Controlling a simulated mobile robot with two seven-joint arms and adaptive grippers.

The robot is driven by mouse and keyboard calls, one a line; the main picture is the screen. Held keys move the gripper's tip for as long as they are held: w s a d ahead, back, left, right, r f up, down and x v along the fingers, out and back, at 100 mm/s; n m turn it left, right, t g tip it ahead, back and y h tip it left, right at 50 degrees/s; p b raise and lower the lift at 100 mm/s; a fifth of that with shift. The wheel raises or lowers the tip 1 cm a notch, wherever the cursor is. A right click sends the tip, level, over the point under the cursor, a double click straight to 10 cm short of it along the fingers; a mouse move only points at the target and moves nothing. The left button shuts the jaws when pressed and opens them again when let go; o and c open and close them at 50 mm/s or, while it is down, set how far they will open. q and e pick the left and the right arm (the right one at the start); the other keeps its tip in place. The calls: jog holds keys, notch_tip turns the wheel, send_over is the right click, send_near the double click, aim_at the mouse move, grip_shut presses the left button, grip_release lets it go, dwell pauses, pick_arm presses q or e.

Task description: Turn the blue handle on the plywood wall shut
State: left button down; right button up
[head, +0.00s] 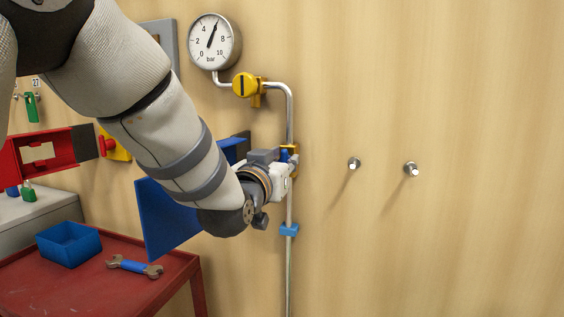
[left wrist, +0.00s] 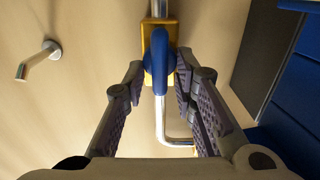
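The blue handle (left wrist: 159,60) sits on a yellow valve body on the metal pipe. In the left wrist view it appears lengthwise in line with the pipe. My left gripper (left wrist: 159,78) is open, with one finger on each side of the handle and gaps visible between fingers and handle. In the head view my left gripper (head: 288,166) is at the pipe, and only a small part of the blue handle (head: 284,156) shows beside it. My right gripper is not in view.
The plywood wall (head: 460,90) carries a pressure gauge (head: 214,42), a yellow knob (head: 245,85) and two metal pegs (head: 411,169). A blue panel (head: 165,217) is close behind my left forearm. A red table (head: 110,290) holds a blue bin (head: 69,245) and a wrench (head: 134,267).

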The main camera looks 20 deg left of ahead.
pick_arm(q)
jog(key=shift+m, duration=0.4)
jog(key=m, duration=1.1)
jog(key=d+f+m, duration=0.1)
jog(key=m, duration=0.4)
jog(key=shift+m, duration=0.7)
jog(key=c, duration=1.4)
grip_release()
jog(key=shift+c, duration=0.2)
